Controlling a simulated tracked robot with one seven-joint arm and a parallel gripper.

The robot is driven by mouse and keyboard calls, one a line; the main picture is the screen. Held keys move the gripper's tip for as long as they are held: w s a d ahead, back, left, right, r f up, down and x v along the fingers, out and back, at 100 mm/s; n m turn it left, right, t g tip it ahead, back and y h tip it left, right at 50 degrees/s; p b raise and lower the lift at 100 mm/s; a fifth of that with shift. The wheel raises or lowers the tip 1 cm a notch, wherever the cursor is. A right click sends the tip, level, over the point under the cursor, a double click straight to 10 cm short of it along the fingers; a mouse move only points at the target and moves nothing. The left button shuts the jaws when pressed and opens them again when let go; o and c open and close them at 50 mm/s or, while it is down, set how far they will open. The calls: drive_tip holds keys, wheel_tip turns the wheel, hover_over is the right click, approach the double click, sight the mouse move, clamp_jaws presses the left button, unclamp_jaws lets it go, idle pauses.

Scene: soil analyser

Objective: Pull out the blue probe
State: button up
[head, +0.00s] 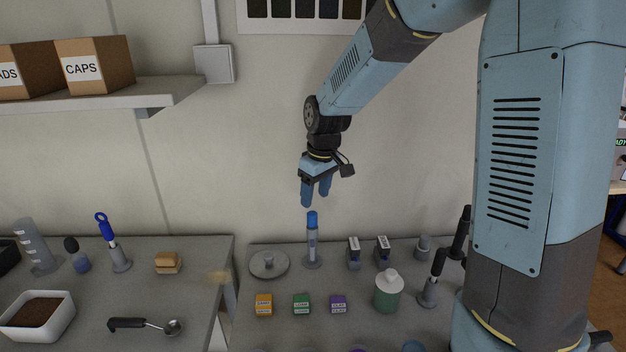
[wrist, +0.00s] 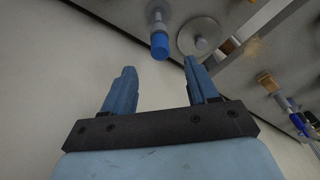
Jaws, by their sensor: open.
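The blue probe (head: 312,238) stands upright at the back of the right bench, with a blue cap on a grey body and a round foot. In the wrist view its blue cap (wrist: 159,46) shows ahead of and between the fingertips, apart from them. My gripper (head: 315,200) is open and empty, pointing down just above the probe's cap. Both fingers also show apart in the wrist view (wrist: 160,66). A second blue-handled tool (head: 107,232) with a ring top stands on the left bench.
A round lid with a knob (head: 269,264) lies left of the probe. Two small grey blocks (head: 354,253) (head: 382,252) stand to its right. Coloured boxes (head: 302,304), a green jar (head: 388,292) and a black-handled stand (head: 432,284) are nearer. A gap separates the benches.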

sight(312, 213)
drive_tip(key=f, duration=0.7)
drive_tip(key=shift+w+a+f, duration=0.4)
drive_tip(key=shift+c, duration=0.4)
clamp_jaws()
drive_tip(key=c, duration=0.6)
unclamp_jaws()
clamp_jaws()
drive_tip(key=shift+r, duration=0.65)
